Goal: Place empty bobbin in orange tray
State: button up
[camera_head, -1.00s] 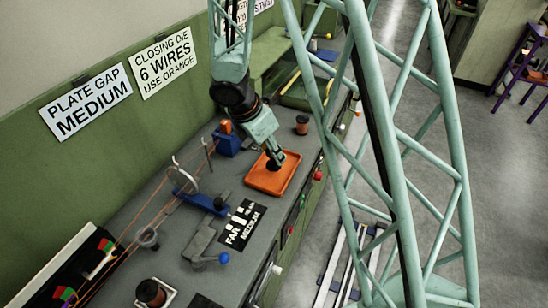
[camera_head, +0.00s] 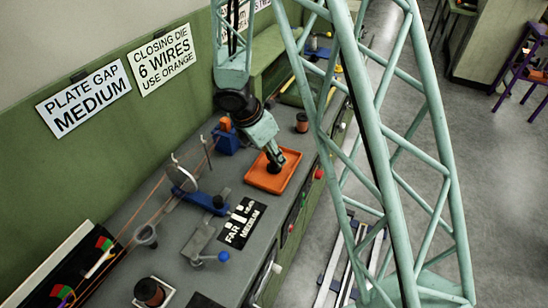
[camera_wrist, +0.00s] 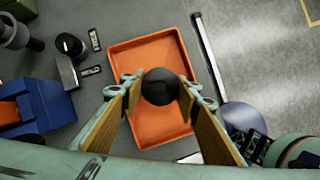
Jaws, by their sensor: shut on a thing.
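The orange tray (camera_head: 264,185) lies on the grey bench top, and its bare floor also shows in the wrist view (camera_wrist: 125,65). My gripper (camera_head: 275,164) points down over the tray. In the wrist view my gripper (camera_wrist: 160,92) is shut on the bobbin (camera_wrist: 160,84), seen end-on as a dark round disc between the tan finger pads. The bobbin is over the tray's floor. I cannot tell whether it touches the floor; its lower part is hidden.
A blue block with an orange top (camera_head: 227,139) stands left of the tray. A copper-coloured spool (camera_head: 302,123) stands behind it. A black FAR MEDIUM label (camera_head: 243,224) and a blue-knobbed lever (camera_head: 223,257) are in front. The aisle floor is on the right.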

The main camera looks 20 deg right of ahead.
jog(key=shift+f, duration=0.15)
jog(key=o, duration=0.9)
jog(key=shift+c, duration=0.2)
jog(key=shift+v, duration=0.75)
jog(key=p+v, duration=0.3)
jog(key=v, duration=0.7)
jog(key=shift+r, duration=0.35)
jog(key=shift+s+a, duration=0.1)
